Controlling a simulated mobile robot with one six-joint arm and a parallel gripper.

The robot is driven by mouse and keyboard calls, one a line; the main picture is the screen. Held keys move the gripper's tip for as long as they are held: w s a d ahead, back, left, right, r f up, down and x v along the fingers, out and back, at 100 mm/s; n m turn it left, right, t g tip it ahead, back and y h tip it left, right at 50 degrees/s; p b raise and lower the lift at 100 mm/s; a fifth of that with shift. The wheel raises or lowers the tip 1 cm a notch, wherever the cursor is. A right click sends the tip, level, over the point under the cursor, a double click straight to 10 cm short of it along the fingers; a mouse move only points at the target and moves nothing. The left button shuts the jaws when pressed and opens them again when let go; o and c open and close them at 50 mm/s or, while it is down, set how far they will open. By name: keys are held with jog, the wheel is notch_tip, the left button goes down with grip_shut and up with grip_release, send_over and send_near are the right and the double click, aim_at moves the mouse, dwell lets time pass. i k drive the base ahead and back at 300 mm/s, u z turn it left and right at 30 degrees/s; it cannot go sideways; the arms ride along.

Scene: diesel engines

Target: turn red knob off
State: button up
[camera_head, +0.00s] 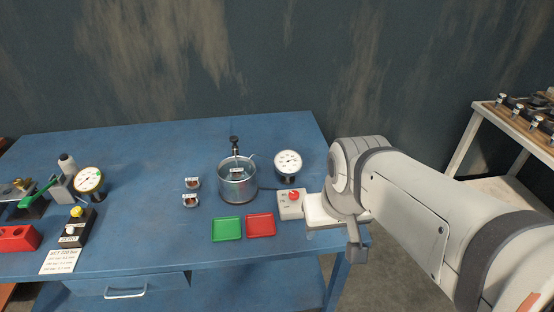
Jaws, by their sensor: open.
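The red knob (294,195) sits on top of a small pale control box (288,209) near the right end of the blue table. Small dark markings show on the box beside the knob, too small to read. My gripper (335,240) is just right of the box, over the table's right edge. It is open, with a grey finger pointing down, and it appears apart from the knob. My wrist and the white gripper body hide part of the gripper and the area right of the box.
A metal pot (238,188) and a dial gauge (288,162) stand close to the box. Green (227,229) and red (261,225) trays lie in front. Another gauge (88,180) and a yellow-button box (76,228) are left. A cart (500,125) stands far right.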

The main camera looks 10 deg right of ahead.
aim_at(293, 195)
jog(key=z, duration=1.85)
jog(key=k, duration=1.1)
jog(key=u, duration=1.15)
jog(key=i, duration=1.05)
jog(key=u, duration=0.1)
